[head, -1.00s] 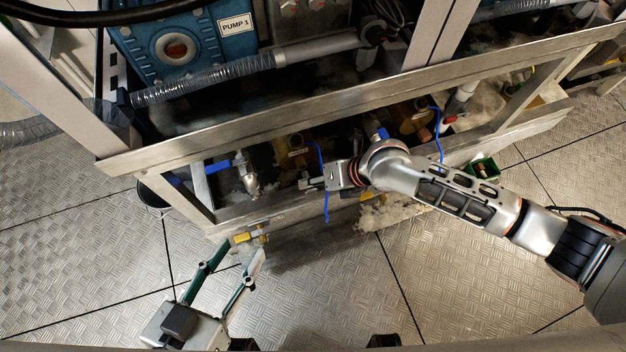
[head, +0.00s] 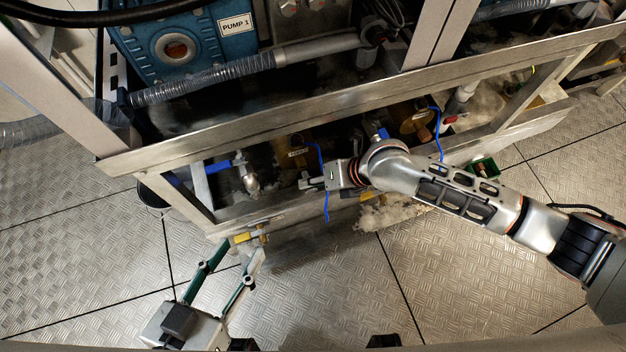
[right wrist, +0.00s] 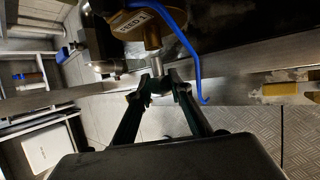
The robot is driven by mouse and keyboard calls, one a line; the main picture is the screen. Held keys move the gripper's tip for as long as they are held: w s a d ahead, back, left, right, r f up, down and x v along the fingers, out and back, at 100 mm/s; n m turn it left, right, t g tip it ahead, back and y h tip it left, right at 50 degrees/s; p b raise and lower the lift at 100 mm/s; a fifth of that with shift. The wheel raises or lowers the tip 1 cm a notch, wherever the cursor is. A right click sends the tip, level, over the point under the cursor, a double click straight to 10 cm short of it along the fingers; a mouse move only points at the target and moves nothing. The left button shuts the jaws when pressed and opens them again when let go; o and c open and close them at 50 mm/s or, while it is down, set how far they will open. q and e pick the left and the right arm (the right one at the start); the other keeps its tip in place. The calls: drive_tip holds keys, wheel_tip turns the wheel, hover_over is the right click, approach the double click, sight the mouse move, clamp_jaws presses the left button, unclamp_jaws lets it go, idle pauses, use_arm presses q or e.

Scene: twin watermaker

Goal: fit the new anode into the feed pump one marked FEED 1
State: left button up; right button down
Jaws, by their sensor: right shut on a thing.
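The feed pump one is a brass-coloured body (head: 298,155) low inside the frame. Its FEED 1 label (right wrist: 133,21) reads upside down in the right wrist view. My right gripper (right wrist: 158,90) is shut on a short grey metal cylinder, the anode (right wrist: 157,69), directly below the pump's brass stub (right wrist: 151,40). The anode's upper end meets or nearly meets the stub; I cannot tell how far it is in. In the head view my right gripper (head: 310,184) reaches in from the right. My left gripper (head: 240,250) is open and empty at lower left.
A blue cable (head: 324,190) hangs beside the right gripper. A steel frame rail (head: 240,125) runs above it. A yellow-handled valve (head: 248,237) is near the left fingertips. A second brass pump (head: 410,118) and a green box (head: 485,167) are to the right. The front floor is clear.

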drive_tip(key=shift+w+a+b, duration=0.3)
drive_tip(key=shift+w+b, duration=0.05)
drive_tip(key=shift+w, duration=0.45)
drive_tip(key=shift+w+a+b, duration=0.15)
drive_tip(key=shift+w+b, duration=0.05)
drive_tip(key=shift+w, duration=0.35)
drive_tip(key=shift+w+a+b, duration=0.15)
drive_tip(key=shift+w+b, duration=0.05)
drive_tip(key=shift+w, duration=0.35)
drive_tip(key=c, duration=1.7)
unclamp_jaws()
